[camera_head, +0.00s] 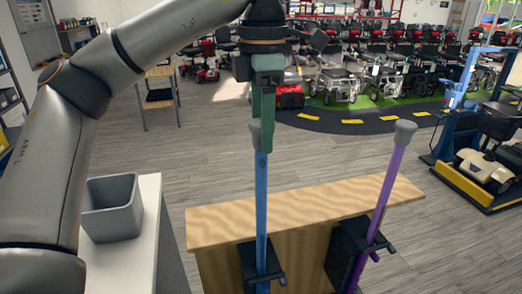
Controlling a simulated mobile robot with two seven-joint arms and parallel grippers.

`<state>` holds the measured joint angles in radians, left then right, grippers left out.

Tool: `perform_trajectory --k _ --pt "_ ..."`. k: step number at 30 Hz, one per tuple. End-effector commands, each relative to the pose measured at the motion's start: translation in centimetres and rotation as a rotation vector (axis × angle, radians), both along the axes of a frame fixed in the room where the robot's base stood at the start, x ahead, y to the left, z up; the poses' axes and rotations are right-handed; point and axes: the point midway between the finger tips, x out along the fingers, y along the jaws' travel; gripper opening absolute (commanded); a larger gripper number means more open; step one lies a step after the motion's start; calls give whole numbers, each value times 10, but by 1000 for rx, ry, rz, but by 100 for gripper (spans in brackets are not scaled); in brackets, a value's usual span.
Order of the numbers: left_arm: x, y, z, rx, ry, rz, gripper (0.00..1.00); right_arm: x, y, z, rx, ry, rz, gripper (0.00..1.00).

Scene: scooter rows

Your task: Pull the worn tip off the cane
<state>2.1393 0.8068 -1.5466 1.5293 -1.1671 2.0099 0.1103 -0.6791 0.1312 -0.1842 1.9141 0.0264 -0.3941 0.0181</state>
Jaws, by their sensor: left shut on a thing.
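A blue cane (261,205) stands upright, held in a dark clamp (262,268) on the front of a wooden bench. A grey tip (254,134) sits at the cane's top end. My left gripper (266,132) comes down from above with green fingers and is shut on the grey tip, partly hiding it. The tip is still at the cane's end; its wear is too small to make out. A purple cane (385,200) with a grey tip (405,130) leans slightly in a second dark clamp (350,250) to the right. My right gripper is out of view.
The wooden bench top (320,212) is bare behind the canes. A grey open bin (111,208) stands on a white counter (150,215) at the left. Rows of scooters (345,85) fill the back, and a blue lift (470,130) stands at the right. The floor between is clear.

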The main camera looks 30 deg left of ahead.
Motion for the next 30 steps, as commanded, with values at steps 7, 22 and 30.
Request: perform_trajectory --k 7,22,30 --pt "0 0 10 1 -1 0 0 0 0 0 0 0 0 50" --pt "0 0 23 -1 -1 2 0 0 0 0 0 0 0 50" --pt "0 0 25 0 -1 2 0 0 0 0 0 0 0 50"
